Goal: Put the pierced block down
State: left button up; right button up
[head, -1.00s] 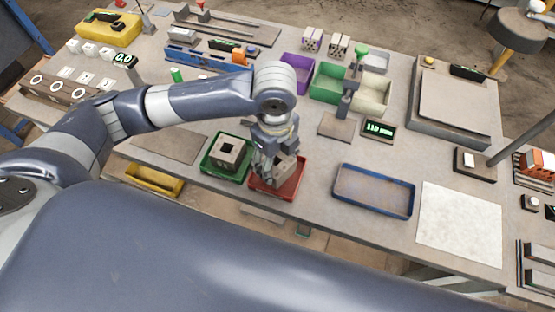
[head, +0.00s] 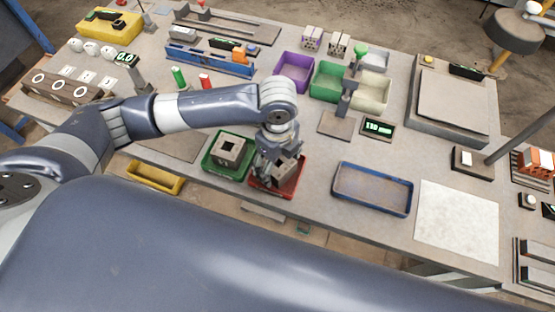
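My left gripper (head: 272,172) points down over the red tray (head: 262,188) near the table's front edge. A grey block (head: 288,171) is between its fingers, low in the tray; the gripper covers much of it, and I cannot see its hole or whether it touches the tray floor. A similar grey block with a dark square hole (head: 230,150) sits in the green tray (head: 208,166) just to the left, clear of the gripper. My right gripper is not in view.
An empty blue tray (head: 372,205) and a pale square sheet (head: 457,220) lie to the right. Behind are a small stand (head: 349,95), a display (head: 378,127) and purple (head: 294,70) and green (head: 328,80) bins. A bare strip separates the red and blue trays.

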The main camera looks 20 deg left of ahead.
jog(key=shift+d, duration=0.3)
pick_arm(q)
jog(key=shift+r, duration=0.55)
notch_tip(320, 180, up, 11)
jog(key=b, duration=0.1)
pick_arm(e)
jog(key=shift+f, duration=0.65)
pick_arm(q)
jog(key=shift+r, duration=0.1)
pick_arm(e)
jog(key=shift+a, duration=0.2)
